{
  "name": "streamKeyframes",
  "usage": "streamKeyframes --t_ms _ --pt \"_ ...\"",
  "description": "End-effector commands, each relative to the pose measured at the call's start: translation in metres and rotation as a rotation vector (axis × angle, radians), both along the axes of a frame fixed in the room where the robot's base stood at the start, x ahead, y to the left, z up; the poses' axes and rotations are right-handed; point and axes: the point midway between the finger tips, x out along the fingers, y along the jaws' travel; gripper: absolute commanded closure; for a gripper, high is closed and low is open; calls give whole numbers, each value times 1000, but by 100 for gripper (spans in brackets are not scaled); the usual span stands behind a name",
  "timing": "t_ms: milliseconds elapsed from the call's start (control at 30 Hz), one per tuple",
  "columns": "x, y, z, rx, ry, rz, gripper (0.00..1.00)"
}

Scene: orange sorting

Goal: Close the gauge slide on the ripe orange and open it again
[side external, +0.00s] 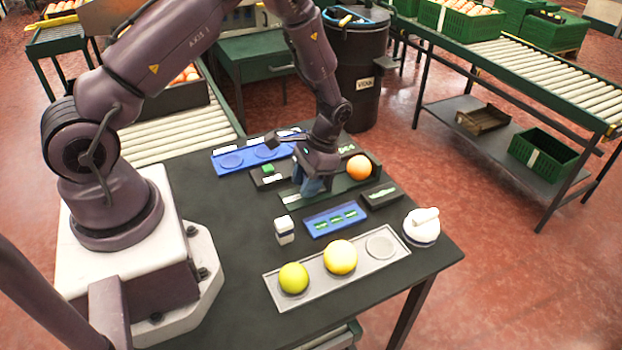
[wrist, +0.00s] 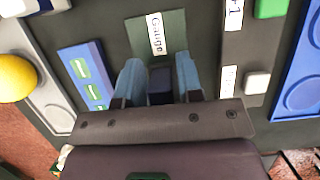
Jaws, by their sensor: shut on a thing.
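The orange fruit (side external: 358,167) sits at the right end of the dark green gauge (side external: 330,192), against its end wall. The gauge's "Gauge" label shows in the wrist view (wrist: 155,33). My gripper (side external: 312,188) is low over the left part of the gauge, its blue fingers pointing down. In the wrist view, my gripper (wrist: 160,88) is shut on a dark block, the gauge slide (wrist: 160,86). In the side view the fingers mostly hide the slide. A gap shows between the fingers and the orange. The orange is out of sight in the wrist view.
In front, a grey tray (side external: 318,285) holds a lime-green fruit (side external: 293,277) and a yellow fruit (side external: 340,257), with one empty recess. A blue tray (side external: 336,219), a white box (side external: 284,231) and a white round item (side external: 421,228) stand near. A blue recessed tray (side external: 232,160) lies behind.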

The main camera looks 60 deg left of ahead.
Motion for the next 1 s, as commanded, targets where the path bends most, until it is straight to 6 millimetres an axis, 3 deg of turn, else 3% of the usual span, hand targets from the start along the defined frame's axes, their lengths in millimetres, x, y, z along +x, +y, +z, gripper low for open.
streamKeyframes --t_ms 133,167,200,567,667,1000 --pt "-6 0 0 -3 25 1 100" --pt "-7 0 0 -2 25 2 59" --pt "-6 0 0 -2 24 1 51" --pt "-2 0 5 -1 14 0 51" --pt "4 0 17 -1 12 0 51" --pt "32 0 85 0 12 -1 51"
